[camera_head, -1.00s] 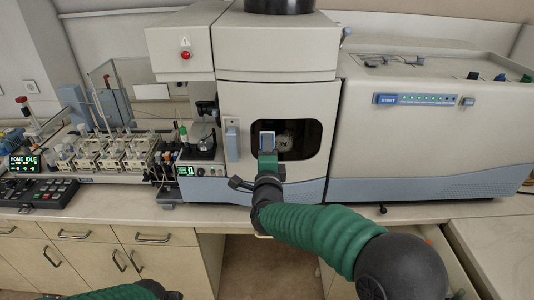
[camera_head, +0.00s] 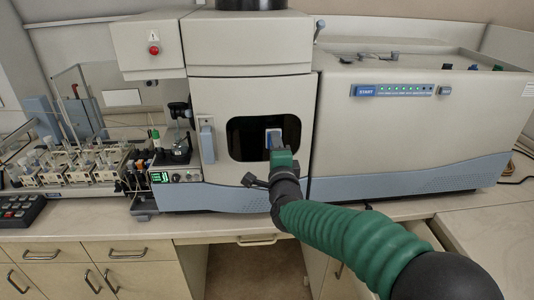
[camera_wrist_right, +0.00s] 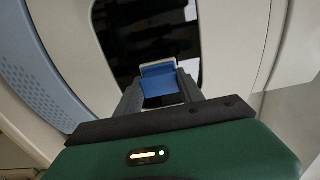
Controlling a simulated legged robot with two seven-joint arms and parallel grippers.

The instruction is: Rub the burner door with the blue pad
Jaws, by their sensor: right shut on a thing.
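The burner door (camera_head: 222,98) is the pale front panel of the spectrometer, with a dark window (camera_head: 245,138) and a blue-grey handle (camera_head: 206,139) at its left. It looks closed. My right gripper (camera_head: 274,140) is at the right part of the window, shut on the blue pad (camera_head: 273,134). In the right wrist view the blue pad (camera_wrist_right: 160,84) sits between the two fingers (camera_wrist_right: 160,92), with a pale layer on its far edge, in front of the dark window. I cannot tell whether the pad touches the door. My left gripper is out of view.
A sample rack with several vials (camera_head: 75,165) and a small pump unit (camera_head: 172,160) stand on the left of the bench (camera_head: 90,215). A wide cabinet section (camera_head: 410,135) with a START button stands at the right. Bench drawers lie below.

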